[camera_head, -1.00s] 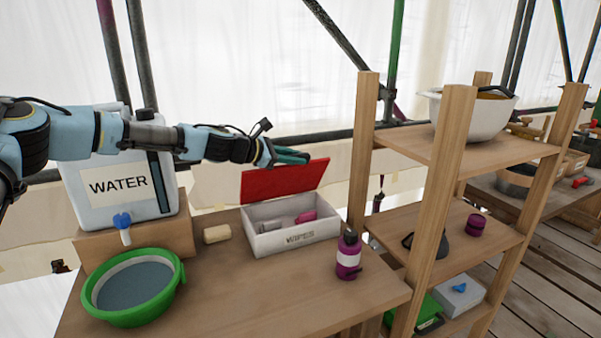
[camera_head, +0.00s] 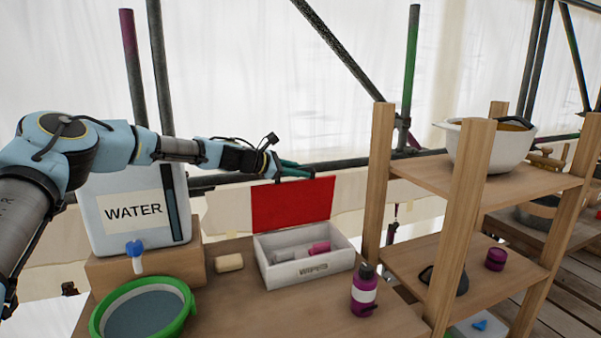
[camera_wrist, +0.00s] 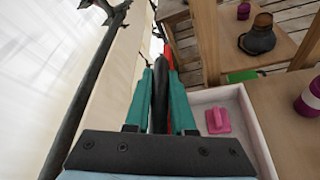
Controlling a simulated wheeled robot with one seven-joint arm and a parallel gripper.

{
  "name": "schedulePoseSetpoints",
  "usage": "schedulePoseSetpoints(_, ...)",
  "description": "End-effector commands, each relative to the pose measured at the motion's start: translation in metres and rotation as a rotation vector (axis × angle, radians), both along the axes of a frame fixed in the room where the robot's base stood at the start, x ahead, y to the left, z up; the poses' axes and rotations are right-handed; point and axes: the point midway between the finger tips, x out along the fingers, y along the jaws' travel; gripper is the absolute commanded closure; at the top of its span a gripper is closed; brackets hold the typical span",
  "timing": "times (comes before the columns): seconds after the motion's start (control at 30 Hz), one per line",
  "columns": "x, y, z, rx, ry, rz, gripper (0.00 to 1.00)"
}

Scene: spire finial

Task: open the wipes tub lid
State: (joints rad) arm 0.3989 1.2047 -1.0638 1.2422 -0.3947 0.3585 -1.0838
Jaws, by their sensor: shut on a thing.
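The wipes tub (camera_head: 310,270) is a white box marked WIPES on the bench, also in the wrist view (camera_wrist: 250,128). Its red lid (camera_head: 293,205) stands about upright at the tub's back edge, so the inside shows. In the tub lie a pink thing (camera_head: 319,248) and a pale grey one (camera_head: 290,254).
A purple bottle (camera_head: 364,290) stands right of the tub, beside the wooden shelf (camera_head: 430,180). A beige block (camera_head: 229,263) lies to the left. The water container (camera_head: 130,215) and green basin (camera_head: 145,312) are further left. A scaffold pole (camera_head: 345,163) runs behind.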

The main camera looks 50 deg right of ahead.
Motion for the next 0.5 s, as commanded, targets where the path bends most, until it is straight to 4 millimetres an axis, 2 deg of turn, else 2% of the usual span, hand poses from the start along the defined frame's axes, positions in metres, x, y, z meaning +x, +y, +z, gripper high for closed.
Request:
schedulePoseSetpoints(0.17, 0.0008, 0.0002, -0.0003, 0.000, -0.001, 0.001, 1.00)
schedulePoseSetpoints(0.2, 0.0008, 0.0002, -0.0004, 0.000, -0.001, 0.001, 0.74)
schedulePoseSetpoints(0.43, 0.0004, 0.0001, -0.0003, 0.000, -0.001, 0.001, 0.48)
schedulePoseSetpoints(0.5, 0.0002, 0.0002, -0.0003, 0.000, -0.001, 0.001, 0.48)
